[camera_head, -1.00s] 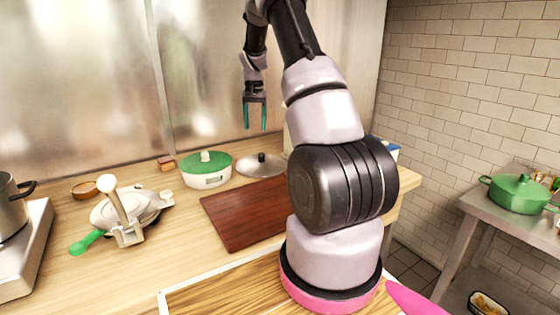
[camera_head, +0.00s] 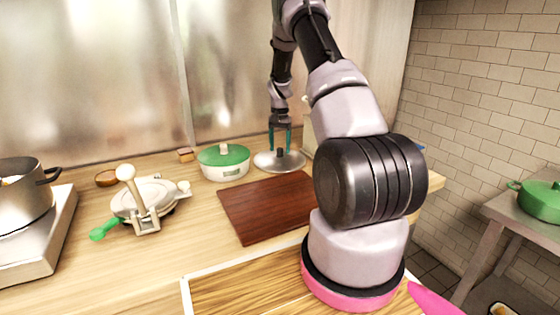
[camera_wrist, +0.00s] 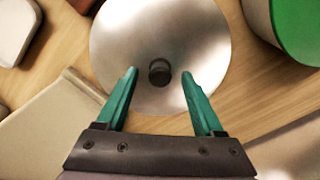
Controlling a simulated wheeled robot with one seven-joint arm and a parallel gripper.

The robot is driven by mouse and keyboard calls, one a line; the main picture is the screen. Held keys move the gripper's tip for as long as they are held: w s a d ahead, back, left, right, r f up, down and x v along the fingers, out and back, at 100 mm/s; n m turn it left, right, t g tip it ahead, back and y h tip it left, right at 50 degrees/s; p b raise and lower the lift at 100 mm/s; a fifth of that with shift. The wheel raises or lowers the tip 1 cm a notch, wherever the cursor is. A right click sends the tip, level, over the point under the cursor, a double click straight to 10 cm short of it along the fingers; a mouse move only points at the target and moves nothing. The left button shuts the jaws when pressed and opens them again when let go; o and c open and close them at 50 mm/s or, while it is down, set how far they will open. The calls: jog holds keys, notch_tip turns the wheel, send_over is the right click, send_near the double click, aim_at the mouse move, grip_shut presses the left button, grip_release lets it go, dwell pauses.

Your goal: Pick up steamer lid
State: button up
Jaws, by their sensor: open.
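The steamer lid (camera_head: 268,161) is a round, shiny metal disc with a dark knob (camera_head: 280,153) at its centre. It lies on the wooden counter behind the dark red board. In the wrist view the lid (camera_wrist: 160,30) fills the upper middle, with its black knob (camera_wrist: 159,71) facing me. My gripper (camera_head: 280,148) is over the lid, its teal fingers pointing down at the knob. In the wrist view my gripper (camera_wrist: 158,80) is open, with one finger on each side of the knob and a gap on both sides. Nothing is held.
A white pot with a green lid (camera_head: 223,160) stands just left of the steamer lid. A dark red cutting board (camera_head: 265,207) lies in front. A white press-like tool (camera_head: 150,195) and a steel pot (camera_head: 22,195) stand further left.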

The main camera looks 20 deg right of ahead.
jog(key=shift+f, duration=0.25)
grip_shut()
dwell(1.3)
